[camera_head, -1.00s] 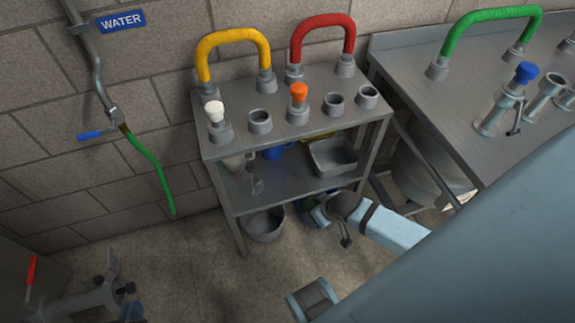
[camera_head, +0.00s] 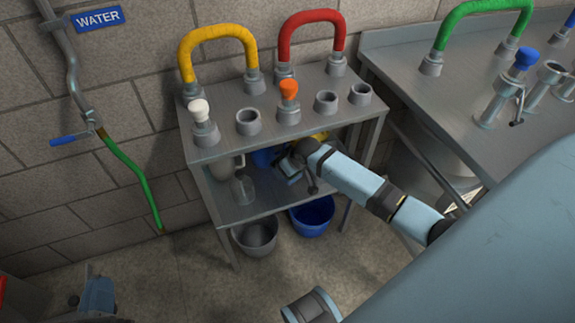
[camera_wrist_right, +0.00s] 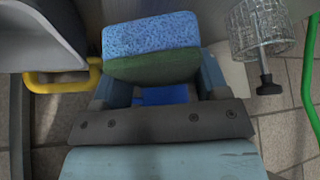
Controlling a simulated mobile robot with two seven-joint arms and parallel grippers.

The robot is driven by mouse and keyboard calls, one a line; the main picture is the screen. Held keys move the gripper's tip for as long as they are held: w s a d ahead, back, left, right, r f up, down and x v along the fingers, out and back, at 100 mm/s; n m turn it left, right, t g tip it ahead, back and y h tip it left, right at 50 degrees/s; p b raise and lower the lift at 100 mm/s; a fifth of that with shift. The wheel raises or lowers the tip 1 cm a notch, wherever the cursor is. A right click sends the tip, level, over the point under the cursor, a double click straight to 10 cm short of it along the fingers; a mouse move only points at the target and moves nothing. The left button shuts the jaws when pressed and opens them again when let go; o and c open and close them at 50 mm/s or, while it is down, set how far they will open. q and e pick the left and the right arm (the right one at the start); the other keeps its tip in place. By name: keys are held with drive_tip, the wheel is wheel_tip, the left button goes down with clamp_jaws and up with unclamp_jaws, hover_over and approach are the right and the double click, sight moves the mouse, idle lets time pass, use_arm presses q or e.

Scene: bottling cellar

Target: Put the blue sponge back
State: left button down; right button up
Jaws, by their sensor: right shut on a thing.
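The blue sponge (camera_wrist_right: 152,36) with a dark green underside shows in the right wrist view, between the two fingers of my right gripper (camera_wrist_right: 158,85), which is shut on it. In the head view, my right gripper (camera_head: 290,165) is at the trolley's lower shelf (camera_head: 235,208), under the top plate. I cannot make out the sponge there. My left gripper (camera_head: 95,292) seems to be low at the left edge, away from the trolley; its jaws cannot be made out.
A blue bucket (camera_head: 312,222) and a grey bucket (camera_head: 257,236) stand under the trolley. A clear vessel (camera_head: 243,190) stands on the shelf, left of my right gripper. The top plate (camera_head: 225,143) bears yellow and red handles and several sockets. A steel table (camera_head: 440,90) stands right.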

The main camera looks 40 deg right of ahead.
drive_tip(key=shift+s+f, duration=0.2)
drive_tip(key=shift+f, duration=0.7)
drive_tip(key=shift+f+b, duration=0.3)
drive_tip(key=shift+f, duration=0.05)
drive_tip(key=shift+f+b, duration=0.4)
drive_tip(key=shift+f, duration=0.25)
wheel_tip(320, 180, down, 3)
drive_tip(key=shift+r+b, duration=0.1)
drive_tip(key=shift+b, duration=0.75)
drive_tip(key=shift+w, duration=0.15)
use_arm(q)
drive_tip(key=shift+s+d+r+h, duration=0.1)
drive_tip(key=shift+d+r+h, duration=0.05)
drive_tip(key=shift+d+h, duration=0.5)
use_arm(e)
drive_tip(key=o, duration=0.8)
